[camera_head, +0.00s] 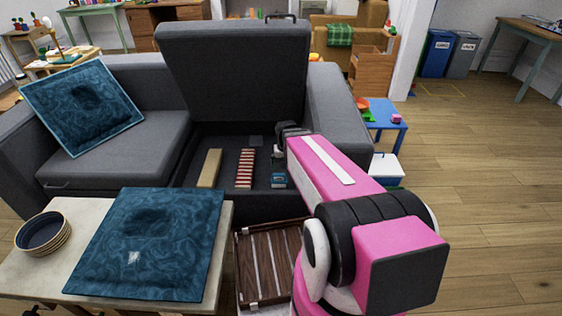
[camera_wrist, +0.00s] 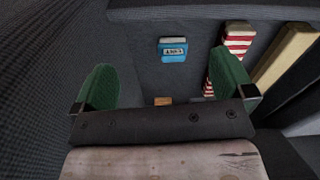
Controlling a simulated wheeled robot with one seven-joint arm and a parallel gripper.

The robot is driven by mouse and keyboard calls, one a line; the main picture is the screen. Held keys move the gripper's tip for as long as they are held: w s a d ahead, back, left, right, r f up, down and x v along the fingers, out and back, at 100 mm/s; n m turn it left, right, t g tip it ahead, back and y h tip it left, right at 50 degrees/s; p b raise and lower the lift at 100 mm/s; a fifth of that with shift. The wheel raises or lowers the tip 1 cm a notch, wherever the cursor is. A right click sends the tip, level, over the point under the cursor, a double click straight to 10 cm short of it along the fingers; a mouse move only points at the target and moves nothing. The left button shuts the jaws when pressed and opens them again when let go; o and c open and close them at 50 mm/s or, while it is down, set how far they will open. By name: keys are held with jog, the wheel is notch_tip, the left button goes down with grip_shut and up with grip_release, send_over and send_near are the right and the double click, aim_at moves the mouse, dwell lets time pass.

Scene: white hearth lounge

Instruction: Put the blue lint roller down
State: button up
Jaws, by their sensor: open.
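My gripper (camera_wrist: 165,78) is open, with green-padded fingers apart and nothing held between them. It also shows in the head view (camera_head: 284,146), at the right side of the sofa's open storage compartment (camera_head: 222,143). A small blue item with a white lettered label (camera_wrist: 172,49) lies on the compartment floor, apart from the fingers. It also shows in the head view (camera_head: 278,181). I cannot tell whether it is the lint roller; no clear roller shape shows. A small tan piece (camera_wrist: 163,101) shows partly behind the gripper's dark body.
A red-and-white striped thing (camera_head: 244,168) and a long beige block (camera_head: 210,168) lie in the compartment. The raised seat lid (camera_head: 235,70) stands behind. A table with a blue cushion (camera_head: 150,245) and stacked bowls (camera_head: 43,233) is in front. A slatted wooden tray (camera_head: 268,262) is beside it.

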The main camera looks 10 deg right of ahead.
jog(key=s+r, duration=0.3)
jog(key=s, duration=0.4)
jog(key=shift+r+n, duration=0.3)
jog(key=shift+r, duration=0.05)
dwell(0.6)
